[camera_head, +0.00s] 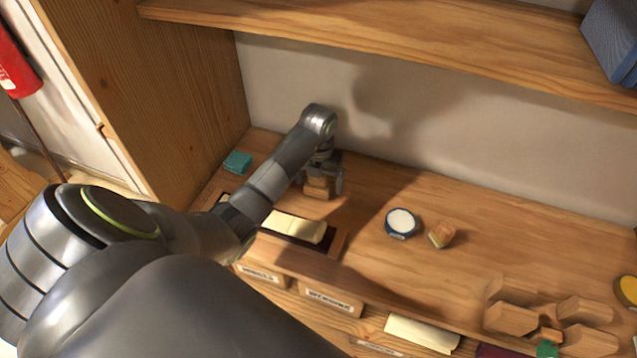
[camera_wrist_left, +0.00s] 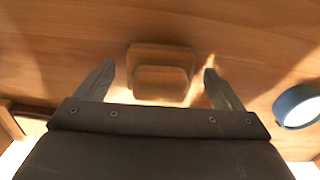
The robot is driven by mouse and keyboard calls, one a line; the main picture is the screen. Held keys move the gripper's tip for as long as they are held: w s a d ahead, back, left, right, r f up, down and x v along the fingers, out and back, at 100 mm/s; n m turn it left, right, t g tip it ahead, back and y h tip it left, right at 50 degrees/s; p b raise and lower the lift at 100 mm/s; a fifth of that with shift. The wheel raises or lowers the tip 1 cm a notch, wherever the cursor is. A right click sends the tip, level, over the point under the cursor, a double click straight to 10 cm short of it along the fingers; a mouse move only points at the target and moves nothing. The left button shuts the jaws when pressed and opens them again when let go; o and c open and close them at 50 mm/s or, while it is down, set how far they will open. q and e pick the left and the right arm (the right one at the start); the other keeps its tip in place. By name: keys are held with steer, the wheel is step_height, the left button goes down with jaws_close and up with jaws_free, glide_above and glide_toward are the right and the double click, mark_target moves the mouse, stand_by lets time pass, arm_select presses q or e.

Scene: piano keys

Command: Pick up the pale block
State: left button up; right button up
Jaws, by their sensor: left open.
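A pale wooden block (camera_head: 317,188) stands on the wooden shelf board near the back wall, partly covered by my gripper in the head view. In the left wrist view the block (camera_wrist_left: 160,82) lies between my two fingers, with a gap on each side. My left gripper (camera_head: 324,178) points down over the block and is open and empty; its fingers also show in the left wrist view (camera_wrist_left: 157,72). A second small wooden block (camera_head: 441,234) sits to the right. My right gripper is not in view.
A blue round tin with a white top (camera_head: 401,223) stands right of my gripper. Cream key pieces (camera_head: 293,227) lie in a dark tray in front. A teal block (camera_head: 237,162) is at the left. Several wooden pieces (camera_head: 510,319) crowd the front right. An upper shelf (camera_head: 400,42) overhangs.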

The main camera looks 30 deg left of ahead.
arm_select(q)
steer(key=c, duration=1.3)
steer(key=shift+o, duration=0.2)
step_height(320, 180, up, 6)
steer(key=shift+w+f+b, duration=0.15)
steer(key=shift+f+b, duration=0.1)
steer(key=shift+b, duration=0.2)
step_height(320, 180, up, 2)
steer(key=p, duration=0.3)
steer(key=shift+r, duration=0.25)
steer(key=shift+r+p, duration=1.05)
